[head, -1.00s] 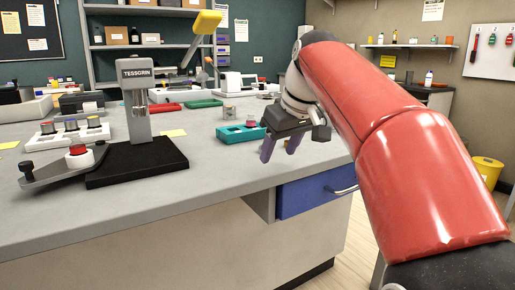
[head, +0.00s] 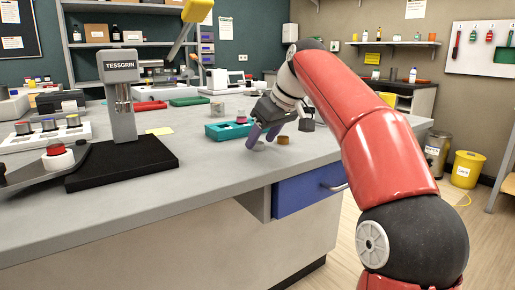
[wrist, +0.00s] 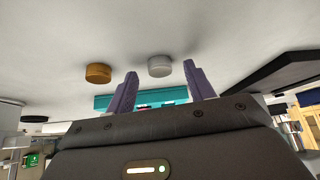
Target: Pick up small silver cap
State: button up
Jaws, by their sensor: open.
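The small silver cap (head: 259,146) sits on the grey bench top, just by my gripper's fingertips in the head view. In the wrist view the silver cap (wrist: 160,66) shows between the two purple fingers, beyond their tips and apart from them. My gripper (head: 262,139) is open and empty, low over the bench; its fingers also show in the wrist view (wrist: 162,72). An orange-gold cap (head: 283,140) of similar size stands right of the silver one in the head view; in the wrist view the gold cap (wrist: 98,73) is left of the fingers.
A teal tray (head: 215,132) stands behind my gripper. A press with a black base (head: 125,162) is to the left, with a white rack (head: 25,141) beyond it. The bench's front edge and a blue drawer (head: 308,190) are close. Bare bench top lies between press and gripper.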

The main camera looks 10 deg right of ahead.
jog(key=shift+w+a+f, duration=0.1)
jog(key=shift+w+f, duration=0.1)
jog(key=shift+f, duration=0.15)
jog(key=shift+c, duration=0.4)
jog(key=c, duration=0.9)
jog(key=shift+r, duration=0.15)
jog(key=shift+c, duration=0.2)
